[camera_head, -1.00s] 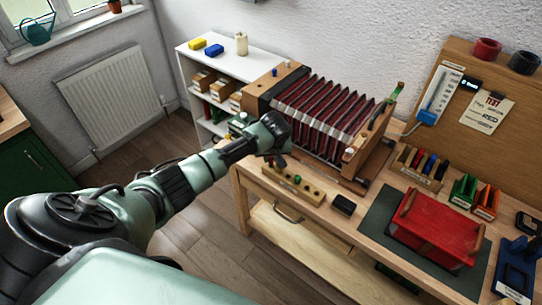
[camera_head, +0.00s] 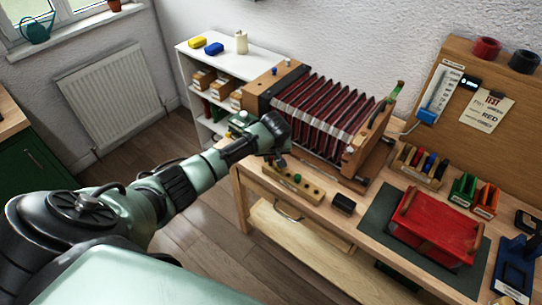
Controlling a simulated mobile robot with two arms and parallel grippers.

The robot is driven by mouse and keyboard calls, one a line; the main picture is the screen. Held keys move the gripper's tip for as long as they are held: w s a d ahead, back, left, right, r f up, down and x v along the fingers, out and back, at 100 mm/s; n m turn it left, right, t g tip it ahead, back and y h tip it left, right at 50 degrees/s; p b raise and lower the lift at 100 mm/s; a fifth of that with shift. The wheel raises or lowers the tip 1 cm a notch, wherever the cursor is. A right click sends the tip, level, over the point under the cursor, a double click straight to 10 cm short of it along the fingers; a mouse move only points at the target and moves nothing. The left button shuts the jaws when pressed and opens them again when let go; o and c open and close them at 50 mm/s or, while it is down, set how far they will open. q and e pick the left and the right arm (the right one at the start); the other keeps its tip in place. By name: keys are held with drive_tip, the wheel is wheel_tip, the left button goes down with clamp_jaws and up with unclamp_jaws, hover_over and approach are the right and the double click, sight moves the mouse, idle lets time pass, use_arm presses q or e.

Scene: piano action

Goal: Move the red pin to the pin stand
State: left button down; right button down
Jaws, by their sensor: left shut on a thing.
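The pin stand (camera_head: 311,188) is a pale wooden block with a row of holes at the front left of the workbench. A green-topped pin (camera_head: 297,178) stands in it. My left gripper (camera_head: 281,160) is at the stand's left end, just above or beside it, pointing down. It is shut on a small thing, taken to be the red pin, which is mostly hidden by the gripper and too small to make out. I cannot tell whether that pin touches the stand. My right gripper is not in view.
A bellows instrument (camera_head: 325,115) stands close behind the stand, with a blue pin (camera_head: 274,72) on its wooden end. A small black block (camera_head: 343,204) lies right of the stand. A red box (camera_head: 435,228) rests on a dark mat (camera_head: 378,213). A white shelf (camera_head: 222,55) stands behind.

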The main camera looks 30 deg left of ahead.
use_arm(q)
drive_tip(key=shift+f, duration=0.4)
idle(0.5)
drive_tip(key=c, duration=1)
unclamp_jaws()
drive_tip(key=shift+o, duration=0.2)
wheel_tip(320, 180, up, 5)
drive_tip(key=p, duration=0.5)
drive_tip(key=shift+r, duration=1.3)
